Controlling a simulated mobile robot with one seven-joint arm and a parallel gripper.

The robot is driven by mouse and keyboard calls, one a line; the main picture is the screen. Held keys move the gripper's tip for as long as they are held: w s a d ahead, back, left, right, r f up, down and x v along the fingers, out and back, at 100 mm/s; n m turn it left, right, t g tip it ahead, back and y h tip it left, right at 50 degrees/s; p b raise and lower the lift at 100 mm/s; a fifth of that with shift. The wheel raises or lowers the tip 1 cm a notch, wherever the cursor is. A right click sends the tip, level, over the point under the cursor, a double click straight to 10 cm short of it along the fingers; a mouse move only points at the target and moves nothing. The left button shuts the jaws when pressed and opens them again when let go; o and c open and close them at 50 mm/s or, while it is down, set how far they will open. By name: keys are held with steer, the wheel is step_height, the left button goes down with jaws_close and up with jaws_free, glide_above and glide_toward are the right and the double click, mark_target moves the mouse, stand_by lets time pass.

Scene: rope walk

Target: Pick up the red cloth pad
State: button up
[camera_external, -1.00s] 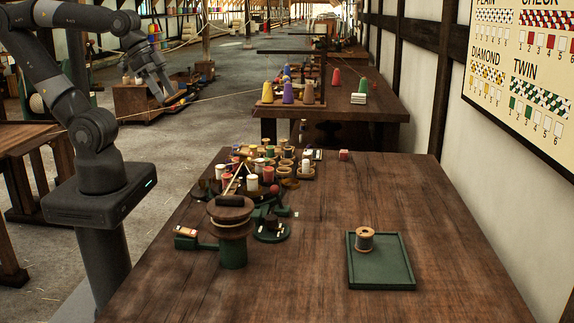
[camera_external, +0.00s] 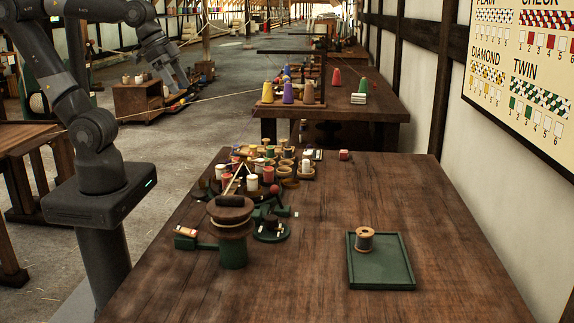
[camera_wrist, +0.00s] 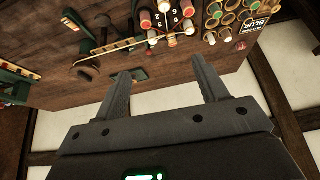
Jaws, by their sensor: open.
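I cannot clearly make out a red cloth pad in either view. A small red block-like thing (camera_external: 343,155) lies near the far edge of the table (camera_external: 320,215), right of the crowded spools. It is too small to tell if it is the pad. My gripper (camera_external: 180,82) hangs in the air at the upper left, beyond and left of the table. In the wrist view my gripper (camera_wrist: 160,75) is open, with nothing between its two fingers.
Several spools and cups (camera_external: 265,170) crowd the table's far left. A green-based winder (camera_external: 232,245) stands nearer. A green tray (camera_external: 382,272) holds a wooden spool (camera_external: 364,239) at the right. A taut cord crosses behind.

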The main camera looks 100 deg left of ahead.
steer(key=w+a+r, duration=0.1)
steer(key=w+a, duration=0.2)
steer(key=w, duration=0.4)
steer(key=w+a+r, duration=0.2)
steer(key=w, duration=0.6)
glide_above(343, 151)
steer(key=s, duration=0.1)
steer(key=shift+m+g, duration=0.3)
steer(key=shift+g, duration=0.1)
steer(key=f, duration=2.8)
steer(key=shift+s+a+f, duration=0.15)
steer(key=shift+s+f, duration=0.05)
steer(key=shift+f, duration=0.1)
steer(key=x, duration=0.4)
steer(key=shift+s+f, duration=0.2)
steer(key=shift+s, duration=0.2)
steer(key=shift+w+d+f, duration=0.2)
steer(key=shift+f, duration=0.25)
